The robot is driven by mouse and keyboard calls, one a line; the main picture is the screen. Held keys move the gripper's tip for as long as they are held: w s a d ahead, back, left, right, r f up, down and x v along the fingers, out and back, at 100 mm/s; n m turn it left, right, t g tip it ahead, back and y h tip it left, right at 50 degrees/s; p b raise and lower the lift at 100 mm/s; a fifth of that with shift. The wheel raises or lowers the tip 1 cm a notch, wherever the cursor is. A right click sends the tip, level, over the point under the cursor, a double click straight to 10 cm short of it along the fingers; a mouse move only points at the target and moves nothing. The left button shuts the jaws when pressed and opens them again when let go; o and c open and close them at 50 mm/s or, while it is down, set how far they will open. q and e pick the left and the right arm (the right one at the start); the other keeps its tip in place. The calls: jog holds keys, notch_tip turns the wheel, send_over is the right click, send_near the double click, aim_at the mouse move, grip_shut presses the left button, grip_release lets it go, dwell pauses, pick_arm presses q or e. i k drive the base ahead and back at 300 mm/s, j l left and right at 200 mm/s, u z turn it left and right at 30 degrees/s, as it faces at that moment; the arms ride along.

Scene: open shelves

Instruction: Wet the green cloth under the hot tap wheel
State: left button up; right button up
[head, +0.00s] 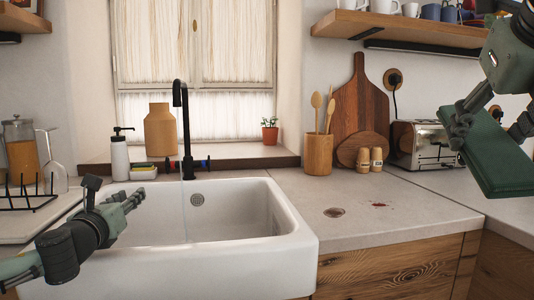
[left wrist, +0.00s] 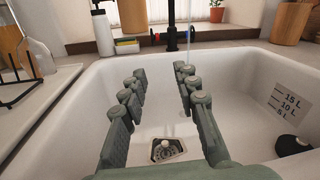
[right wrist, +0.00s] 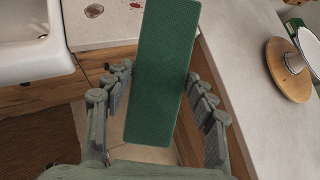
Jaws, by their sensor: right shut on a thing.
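The green cloth (head: 497,155) is a flat, stiff-looking panel, held up at the right over the counter; it also shows in the right wrist view (right wrist: 166,55). My right gripper (right wrist: 158,76) is shut on it, with fingers along both sides. The black tap (head: 185,130) stands behind the white sink (head: 290,225), and a thin stream of water (head: 183,205) falls from its spout. A red wheel (left wrist: 157,37) is left of the tap and a blue wheel (left wrist: 191,34) is right of it. My left gripper (left wrist: 160,72) is open and empty over the left of the sink.
A soap bottle (head: 119,158) and sponges (head: 143,172) stand left of the tap. A dish rack (head: 30,195) is at the far left. A wooden utensil pot (head: 318,154), shakers (head: 370,159) and toaster (head: 420,145) stand along the right wall. The counter right of the sink is mostly clear, with stains.

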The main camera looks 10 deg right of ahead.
aim_at(168, 165)
jog(key=i, duration=0.9)
